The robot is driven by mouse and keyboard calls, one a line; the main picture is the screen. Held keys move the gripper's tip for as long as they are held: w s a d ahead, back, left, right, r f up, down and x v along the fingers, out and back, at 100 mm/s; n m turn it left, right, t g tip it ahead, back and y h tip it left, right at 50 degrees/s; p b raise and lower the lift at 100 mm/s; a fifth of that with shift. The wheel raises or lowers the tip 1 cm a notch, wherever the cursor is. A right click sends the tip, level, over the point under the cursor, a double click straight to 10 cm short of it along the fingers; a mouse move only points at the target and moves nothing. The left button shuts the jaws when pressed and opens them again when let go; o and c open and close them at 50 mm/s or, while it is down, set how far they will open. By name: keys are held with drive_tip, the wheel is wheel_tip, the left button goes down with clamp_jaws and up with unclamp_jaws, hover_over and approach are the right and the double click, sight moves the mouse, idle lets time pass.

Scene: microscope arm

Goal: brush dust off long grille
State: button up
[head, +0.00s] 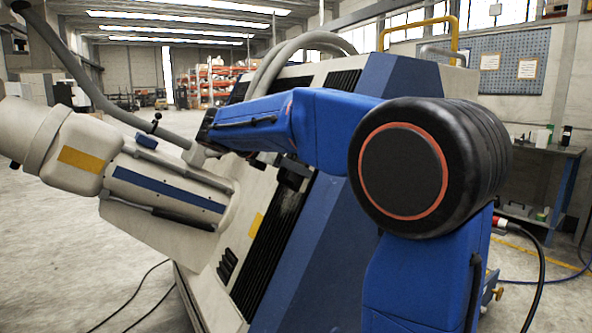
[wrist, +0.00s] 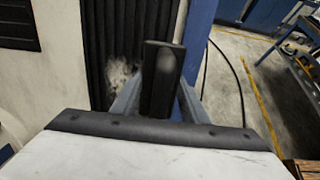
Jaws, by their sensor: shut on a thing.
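The long grille (head: 262,258) is a tall black slatted strip on the cream face of the tilted machine; its slats also show in the wrist view (wrist: 128,28). A pale grey patch of dust (wrist: 122,80) lies on the slats, just left of the held tool. My gripper (wrist: 160,98) is shut on a dark, upright block-shaped tool, apparently the brush (wrist: 160,70). The tool is in front of the grille's right side; whether it touches the slats I cannot tell. In the head view my gripper (head: 292,172) is small and dark near the grille's upper end, and the brush is not clear.
A blue panel (head: 315,265) borders the grille on the right. A cream cylindrical assembly (head: 160,185) juts out at left. A second dark vent (wrist: 18,25) shows at left in the wrist view. A workbench (head: 540,165) stands at right, with cables on the floor.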

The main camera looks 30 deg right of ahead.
sight(291, 183)
drive_tip(key=shift+x, duration=0.95)
idle(0.5)
drive_tip(key=shift+w, duration=0.1)
drive_tip(key=shift+w+a, duration=0.15)
drive_tip(key=shift+w, duration=6.3)
drive_tip(key=shift+a+f, duration=0.3)
drive_tip(key=shift+f, duration=0.2)
drive_tip(key=shift+a+f, duration=0.3)
drive_tip(key=shift+f, duration=0.2)
drive_tip(key=shift+s+r, duration=0.1)
drive_tip(key=shift+s, duration=1.6)
drive_tip(key=shift+s+d, duration=0.15)
drive_tip(key=shift+s, duration=2.3)
drive_tip(key=shift+s+d, duration=0.1)
drive_tip(key=shift+s, duration=2.35)
drive_tip(key=shift+a+f, duration=0.25)
drive_tip(key=shift+f, duration=0.25)
drive_tip(key=shift+a+f, duration=0.3)
drive_tip(key=shift+f, duration=0.25)
